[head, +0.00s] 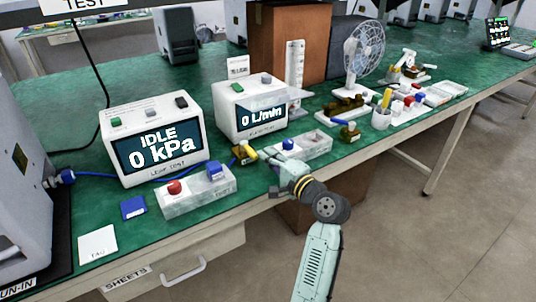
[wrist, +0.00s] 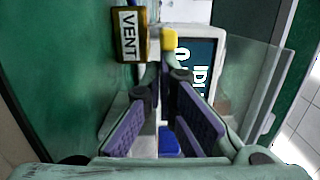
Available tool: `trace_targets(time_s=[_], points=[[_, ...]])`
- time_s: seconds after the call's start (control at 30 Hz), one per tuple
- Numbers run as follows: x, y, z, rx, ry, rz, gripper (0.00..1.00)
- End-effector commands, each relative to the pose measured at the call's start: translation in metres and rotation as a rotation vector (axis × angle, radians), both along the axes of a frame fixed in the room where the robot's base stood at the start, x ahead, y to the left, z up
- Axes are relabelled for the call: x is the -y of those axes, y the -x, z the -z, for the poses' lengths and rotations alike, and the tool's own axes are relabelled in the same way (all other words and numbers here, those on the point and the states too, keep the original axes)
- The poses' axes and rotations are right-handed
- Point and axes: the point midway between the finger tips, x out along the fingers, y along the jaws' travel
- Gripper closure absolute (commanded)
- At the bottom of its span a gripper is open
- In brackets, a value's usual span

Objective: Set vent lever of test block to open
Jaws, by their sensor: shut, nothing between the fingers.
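The vent fitting (head: 243,154) is a small brass body with yellow on it, at the right end of the pale grey block (head: 196,200) on the bench. In the wrist view its VENT tag (wrist: 128,36) reads clearly, and a yellow lever end (wrist: 169,40) lies to the right of the tag. My gripper (head: 272,164) is just right of the fitting in the head view. In the wrist view my gripper (wrist: 167,76) is shut and empty, with its tips close to the yellow end. I cannot tell whether they touch. The lever's exact angle is unclear.
A leak tester (head: 155,145) reading IDLE 0 kPa and a flow meter (head: 250,112) stand behind. The block bears a red knob (head: 174,187) and a blue part (head: 215,170). A grey tray (head: 315,146) lies right of the fitting.

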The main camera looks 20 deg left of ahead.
Motion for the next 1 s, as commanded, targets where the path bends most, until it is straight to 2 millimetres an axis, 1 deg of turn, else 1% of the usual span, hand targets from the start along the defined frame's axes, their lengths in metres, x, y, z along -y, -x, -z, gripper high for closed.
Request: trace_targets(time_s=[0.33, 0.7, 1.0], points=[[-0.006, 0.013, -0.002, 0.0, 0.001, 0.134, 1.0], [-0.014, 0.026, -0.001, 0.001, -0.001, 0.131, 1.0], [-0.016, 0.03, 0.0, 0.001, -0.001, 0.131, 1.0]])
